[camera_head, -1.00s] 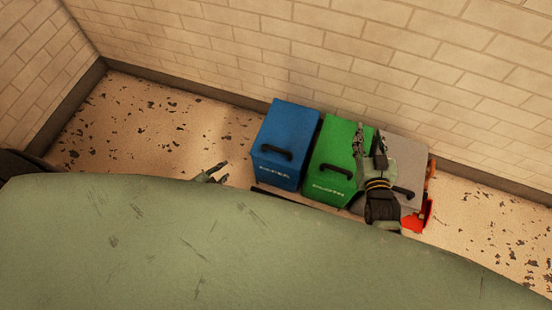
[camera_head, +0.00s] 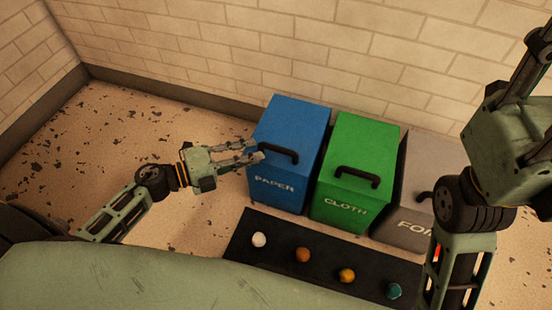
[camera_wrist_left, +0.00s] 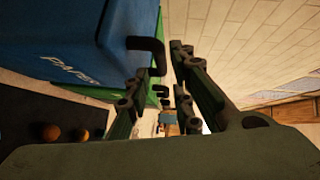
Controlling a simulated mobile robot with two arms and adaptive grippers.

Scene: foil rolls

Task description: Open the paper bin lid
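The blue paper bin (camera_head: 292,122), with PAPER on its front, stands left in the row of bins in the head view. Its lid is down, with a black handle (camera_head: 279,152) at the front edge. My left gripper (camera_head: 256,153) is at the bin's left front, with its fingertips close to the left end of the handle. In the left wrist view the two fingers (camera_wrist_left: 160,68) are apart, and the handle (camera_wrist_left: 155,48) shows near the tips. I cannot tell whether they touch it. My right gripper (camera_head: 530,75) is raised at the right edge, partly cut off.
A green cloth bin (camera_head: 357,140) and a grey foil bin (camera_head: 408,185) stand to the right, against the brick wall. A black mat (camera_head: 275,228) in front holds a white, an orange, a yellow and a teal ball. Floor left of the bins is clear.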

